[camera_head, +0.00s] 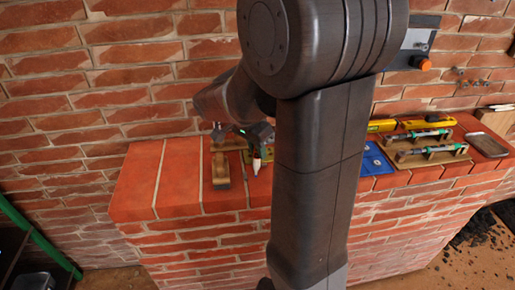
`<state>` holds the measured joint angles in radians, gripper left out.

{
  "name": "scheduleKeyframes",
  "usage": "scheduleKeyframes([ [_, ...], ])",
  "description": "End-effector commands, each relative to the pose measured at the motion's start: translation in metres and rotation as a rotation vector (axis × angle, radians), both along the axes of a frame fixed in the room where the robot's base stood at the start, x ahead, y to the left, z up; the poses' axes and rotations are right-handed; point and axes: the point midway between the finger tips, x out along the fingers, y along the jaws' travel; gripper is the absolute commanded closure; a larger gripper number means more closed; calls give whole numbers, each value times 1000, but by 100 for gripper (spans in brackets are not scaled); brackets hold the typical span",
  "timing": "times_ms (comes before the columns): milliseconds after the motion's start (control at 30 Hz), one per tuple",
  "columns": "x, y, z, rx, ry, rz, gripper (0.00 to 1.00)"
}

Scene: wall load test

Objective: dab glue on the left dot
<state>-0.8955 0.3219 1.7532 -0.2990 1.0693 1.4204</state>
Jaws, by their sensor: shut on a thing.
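My gripper (259,143) is above the left part of the brick ledge, just left of my arm's large dark link. It is shut on a small glue bottle (256,165), which looks upright with a pale, narrow tip pointing down. The tip is close to the ledge top; I cannot tell whether it touches anything. I cannot make out the left dot or any other dot; they may be too small or hidden behind my arm and gripper.
A wooden piece (221,168) lies just left of the bottle. The brick ledge (133,188) is bare at far left. Right of my arm are a blue item (374,160), a wooden rack (430,156), a yellow level (428,124) and a dark tray (487,145). The brick wall (130,72) rises behind.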

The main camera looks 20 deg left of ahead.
Motion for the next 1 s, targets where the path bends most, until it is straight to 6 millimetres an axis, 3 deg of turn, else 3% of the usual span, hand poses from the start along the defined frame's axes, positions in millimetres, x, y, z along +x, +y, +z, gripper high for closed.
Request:
scheduleKeyframes([
  [1000, 0, 0, -7, 0, 0, 0, 100],
])
